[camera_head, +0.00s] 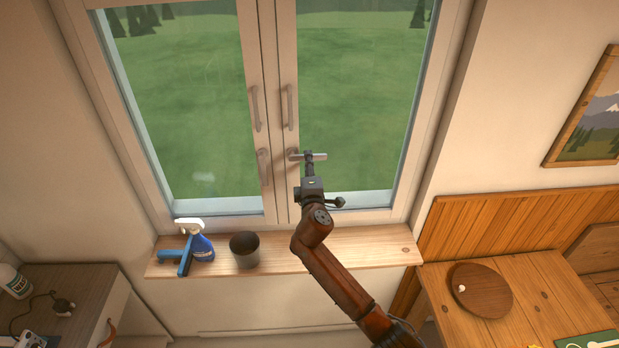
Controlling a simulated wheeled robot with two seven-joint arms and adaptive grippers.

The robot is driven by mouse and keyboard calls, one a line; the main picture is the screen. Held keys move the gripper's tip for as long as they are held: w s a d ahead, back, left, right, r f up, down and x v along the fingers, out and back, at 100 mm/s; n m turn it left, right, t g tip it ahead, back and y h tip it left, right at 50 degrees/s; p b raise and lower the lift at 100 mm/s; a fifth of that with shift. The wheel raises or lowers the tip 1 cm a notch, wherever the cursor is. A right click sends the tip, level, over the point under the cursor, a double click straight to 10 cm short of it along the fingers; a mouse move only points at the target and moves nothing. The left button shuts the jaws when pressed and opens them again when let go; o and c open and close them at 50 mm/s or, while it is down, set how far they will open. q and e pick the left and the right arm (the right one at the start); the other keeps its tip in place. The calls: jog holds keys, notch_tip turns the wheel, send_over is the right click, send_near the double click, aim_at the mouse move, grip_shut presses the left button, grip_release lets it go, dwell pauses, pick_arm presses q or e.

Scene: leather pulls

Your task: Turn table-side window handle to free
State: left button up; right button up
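The window has two casements that meet in the middle. The table-side window handle (322,157) is on the right casement, and its grip lies roughly horizontal, pointing right. The other window handle (263,168) on the left casement hangs down, nearly vertical. My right gripper (309,156) reaches up from below to the table-side handle, and its tip overlaps the middle of the grip. The tip hides part of the handle, and I cannot tell whether the fingers are closed on it. My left gripper is not in view.
Two vertical pull bars (255,108) sit above the handles. The wooden sill (305,254) holds a spray bottle (202,246), a blue squeegee (184,262) and a dark-topped pot (246,250). A wooden table (540,290) with a round board (482,291) stands at right. A cabinet (80,295) stands at left.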

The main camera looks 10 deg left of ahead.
jog(key=s+d, duration=0.1)
jog(key=s, duration=0.7)
jog(key=shift+s+d, duration=0.2)
jog(key=shift+d, duration=0.05)
